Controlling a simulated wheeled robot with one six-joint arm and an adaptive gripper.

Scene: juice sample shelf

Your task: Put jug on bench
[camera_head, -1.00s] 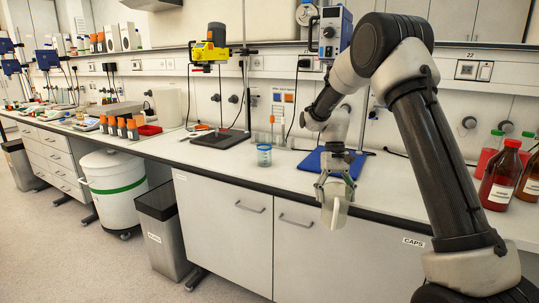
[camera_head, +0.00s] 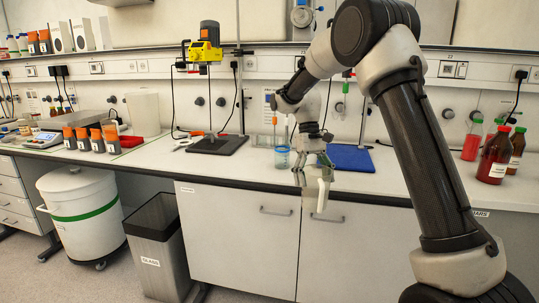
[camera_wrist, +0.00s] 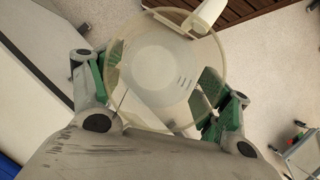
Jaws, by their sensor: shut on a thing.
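The jug (camera_head: 318,187) is pale and translucent with a white handle. My gripper (camera_head: 313,172) is shut on it and holds it in front of the bench edge, with the cabinet doors behind it in the head view. In the wrist view I look into the round open top of the jug (camera_wrist: 160,75), which sits between the green-padded fingers (camera_wrist: 165,85) and looks empty. Its handle points to the upper right there. The bench (camera_head: 240,172) has a long white top, with a clear stretch left of the jug.
A blue-banded beaker (camera_head: 282,157) and a blue mat (camera_head: 350,158) are on the bench near my gripper. A stirrer stand with a dark base (camera_head: 218,144) is further left. Red-brown bottles (camera_head: 494,158) stand at the right. A grey bin (camera_head: 160,250) and a white drum (camera_head: 80,205) stand on the floor.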

